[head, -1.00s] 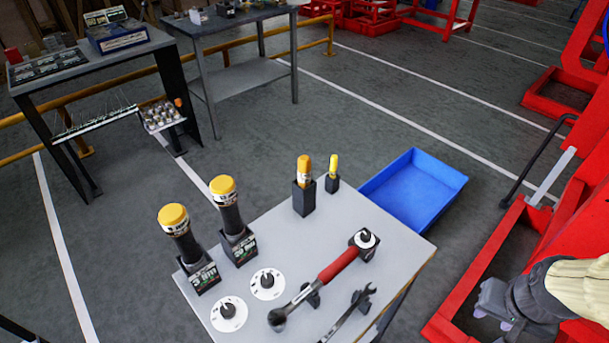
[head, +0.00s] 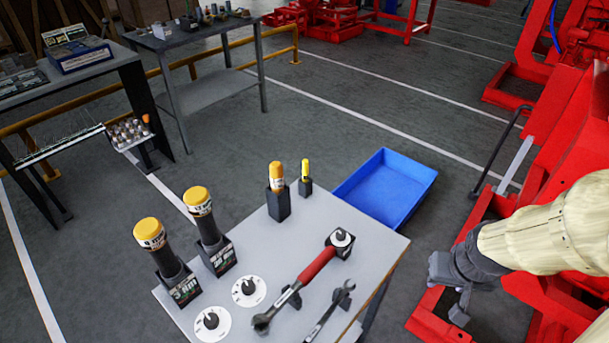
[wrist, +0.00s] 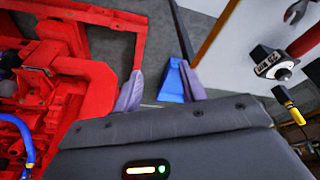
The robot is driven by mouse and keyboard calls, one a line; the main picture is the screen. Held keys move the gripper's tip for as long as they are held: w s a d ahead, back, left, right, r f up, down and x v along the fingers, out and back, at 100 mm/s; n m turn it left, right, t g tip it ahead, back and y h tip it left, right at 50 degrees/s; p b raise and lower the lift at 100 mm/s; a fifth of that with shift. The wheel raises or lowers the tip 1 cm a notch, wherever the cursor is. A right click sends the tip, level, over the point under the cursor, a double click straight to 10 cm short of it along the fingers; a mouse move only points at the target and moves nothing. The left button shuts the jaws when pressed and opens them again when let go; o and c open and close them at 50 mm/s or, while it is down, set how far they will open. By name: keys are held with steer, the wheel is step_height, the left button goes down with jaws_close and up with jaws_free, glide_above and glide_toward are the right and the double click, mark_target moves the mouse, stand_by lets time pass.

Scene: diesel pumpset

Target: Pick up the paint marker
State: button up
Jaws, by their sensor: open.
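Two upright yellow-capped items stand in dark holders at the back of the grey table (head: 345,222) in the head view. The slim yellow one, which looks like the paint marker (head: 306,169), is in the small right holder. The thicker orange-yellow one (head: 277,176) with a pale label is just left of it. My gripper (head: 451,292) is right of the table, well apart from both, over the red frame. In the wrist view my gripper (wrist: 160,88) has its two fingers spread with nothing between them. A yellow item in a dark holder (wrist: 291,108) shows at the right there.
Two yellow-capped black tools (head: 160,248) stand at the table's left. A red-handled wrench (head: 317,266) and a spanner (head: 328,312) lie at the front. A blue tray (head: 388,187) is behind the table. Red machinery (head: 575,130) is close on the right.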

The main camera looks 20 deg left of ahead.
steer(key=w+a+n+t+p, duration=0.35)
steer(key=w+n, duration=0.55)
steer(key=w, duration=0.4)
steer(key=w+a+n+t+p, duration=0.3)
steer(key=w+n+t+p, duration=0.15)
steer(key=w+n, duration=0.6)
steer(key=w+a+r+n+t+y+p, duration=0.1)
steer(key=w+a+r+n+t+y, duration=0.15)
steer(key=a+n, duration=0.4)
steer(key=w+a+r+n+t+y+p, duration=0.2)
steer(key=a+n+y, duration=0.1)
steer(key=a+n, duration=0.35)
steer(key=s+a+r+n+g+y, duration=0.1)
steer(key=s+a+n+g+y, duration=0.1)
steer(key=a+n+y, duration=0.2)
steer(key=s+a+r+n+g+y+p, duration=0.1)
steer(key=s+a+n+g+y, duration=0.1)
steer(key=a+n, duration=0.6)
steer(key=s+a+y, duration=0.1)
steer(key=a+y, duration=0.1)
steer(key=shift+a, duration=0.4)
steer(key=shift+f+n, duration=0.15)
steer(key=shift+n, duration=0.1)
